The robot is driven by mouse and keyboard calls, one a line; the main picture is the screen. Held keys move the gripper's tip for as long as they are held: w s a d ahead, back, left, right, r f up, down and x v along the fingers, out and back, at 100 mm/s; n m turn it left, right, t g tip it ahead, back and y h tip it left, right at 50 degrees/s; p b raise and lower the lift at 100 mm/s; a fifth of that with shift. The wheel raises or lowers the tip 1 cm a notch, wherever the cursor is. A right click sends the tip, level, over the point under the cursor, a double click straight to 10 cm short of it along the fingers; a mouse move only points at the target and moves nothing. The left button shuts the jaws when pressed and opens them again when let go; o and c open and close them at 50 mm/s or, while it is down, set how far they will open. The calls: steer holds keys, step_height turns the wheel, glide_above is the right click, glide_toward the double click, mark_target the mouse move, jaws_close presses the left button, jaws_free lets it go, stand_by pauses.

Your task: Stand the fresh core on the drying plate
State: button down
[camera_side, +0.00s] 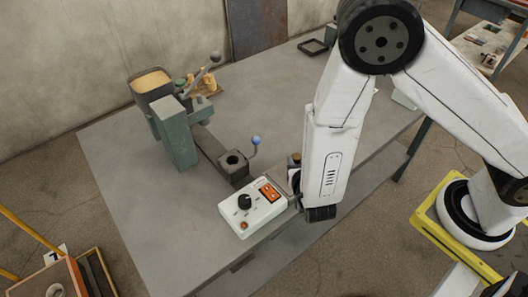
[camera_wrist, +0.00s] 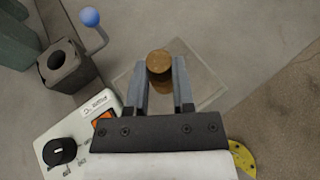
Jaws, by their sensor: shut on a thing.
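The core (camera_wrist: 159,62) is a short brown cylinder, seen from above in the wrist view with its round top showing. My gripper (camera_wrist: 165,80) is shut on it, with one finger on each side. The drying plate (camera_wrist: 208,76) looks like a thin, pale square under the core and fingers. I cannot tell whether the core touches the plate or is held above it. In the side view the core (camera_side: 295,158) shows as a small brown spot beside my arm. My arm hides most of the gripper and the plate there.
A pale control box (camera_side: 252,207) with a black knob and orange switch stands close to the gripper. A dark block (camera_side: 233,164) with a round hole and a blue-knobbed lever is to the left. A green press (camera_side: 175,135) and sand bin (camera_side: 152,83) stand farther back. The table edge is near.

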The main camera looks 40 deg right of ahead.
steer(key=shift+f, duration=0.35)
steer(key=shift+c, duration=2.3)
jaws_free()
steer(key=shift+r, duration=0.1)
steer(key=shift+s+r, duration=0.1)
steer(key=v, duration=0.7)
steer(key=shift+s, duration=0.15)
steer(key=shift+a, duration=0.1)
